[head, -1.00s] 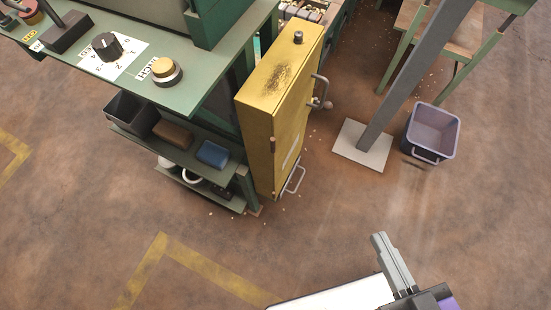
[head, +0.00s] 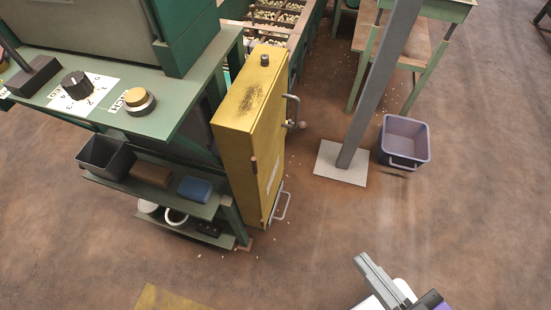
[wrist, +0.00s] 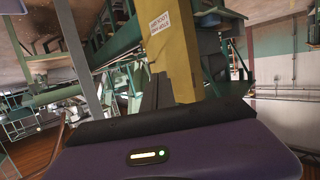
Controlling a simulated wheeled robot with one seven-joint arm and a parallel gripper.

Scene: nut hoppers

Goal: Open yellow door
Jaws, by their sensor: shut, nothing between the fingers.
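The yellow cabinet (head: 240,140) stands beside the green machine in the head view. Its yellow door (head: 270,150) is on the right side and looks closed. A grey handle (head: 291,110) with a knob sits near the door's upper far edge, and a lower bar handle (head: 281,207) is near its bottom. My gripper (head: 362,260) is at the bottom right of the head view, shut and empty, in front of the cabinet and apart from it. In the wrist view a yellow surface with a white label (wrist: 165,40) rises beyond my gripper (wrist: 154,85).
A grey post on a pale base plate (head: 340,163) stands right of the door. A purple-grey bin (head: 404,142) is beside it. A green control panel (head: 150,115) and shelf (head: 180,200) are at left. Open brown floor lies between the cabinet and my gripper.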

